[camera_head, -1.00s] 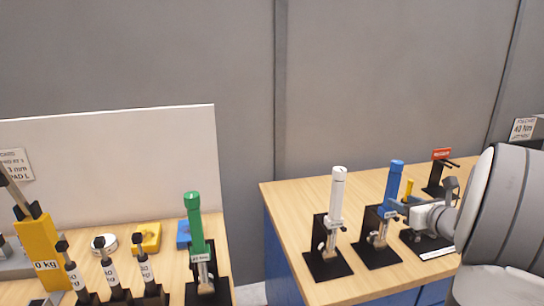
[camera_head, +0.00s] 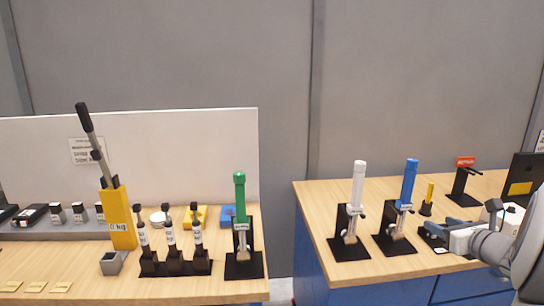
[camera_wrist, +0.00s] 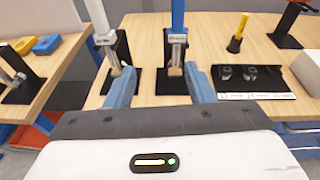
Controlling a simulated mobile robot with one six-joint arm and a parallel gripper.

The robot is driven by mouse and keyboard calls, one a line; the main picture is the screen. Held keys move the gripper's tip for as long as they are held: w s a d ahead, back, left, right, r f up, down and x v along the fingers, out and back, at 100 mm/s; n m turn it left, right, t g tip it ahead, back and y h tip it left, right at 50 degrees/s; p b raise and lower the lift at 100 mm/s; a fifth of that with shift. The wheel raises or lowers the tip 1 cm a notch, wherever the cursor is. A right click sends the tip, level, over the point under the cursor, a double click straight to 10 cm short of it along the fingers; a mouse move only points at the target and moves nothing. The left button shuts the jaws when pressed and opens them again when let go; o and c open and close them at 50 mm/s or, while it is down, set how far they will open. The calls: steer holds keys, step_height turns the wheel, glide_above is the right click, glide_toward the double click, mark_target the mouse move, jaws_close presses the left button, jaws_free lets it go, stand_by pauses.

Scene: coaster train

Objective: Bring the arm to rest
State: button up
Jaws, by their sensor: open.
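My gripper (camera_head: 446,228) is at the right of the head view, over the right bench (camera_head: 316,200). In the wrist view its two blue fingers (camera_wrist: 161,88) stand well apart with nothing between them. Beyond the fingers is the stand with the blue cylinder (camera_head: 408,183), which also shows in the wrist view (camera_wrist: 178,15). The gripper looks apart from it. The stand with the white cylinder (camera_head: 358,185) is to its left. My arm fills the right edge of the head view.
A yellow post (camera_head: 427,198), a red-topped stand (camera_head: 464,175) and a black tray (camera_wrist: 252,80) are on the right bench. The left bench (camera_head: 200,287) holds a green-cylinder stand (camera_head: 240,205), a yellow lever press (camera_head: 118,218) and several black-capped tools (camera_head: 171,240). A gap separates the benches.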

steer(key=s+a+f+n+g+y, duration=0.2)
steer(key=s+a+n+g, duration=0.15)
steer(key=a+n, duration=0.65)
steer(key=s+a+f+n+g+y, duration=0.25)
steer(key=a+n+g, duration=0.2)
steer(key=a, duration=0.85)
steer(key=s+a+f+n+g+h, duration=0.2)
steer(key=s+n+h, duration=0.1)
steer(key=s+n, duration=0.4)
steer(key=s+a+f+n+g+h, duration=0.2)
steer(key=s+n, duration=0.6)
steer(key=n, duration=0.4)
steer(key=shift+s+a+h, duration=0.25)
steer(key=shift+a+h, duration=0.4)
steer(key=shift+a, duration=0.05)
steer(key=shift+n, duration=0.25)
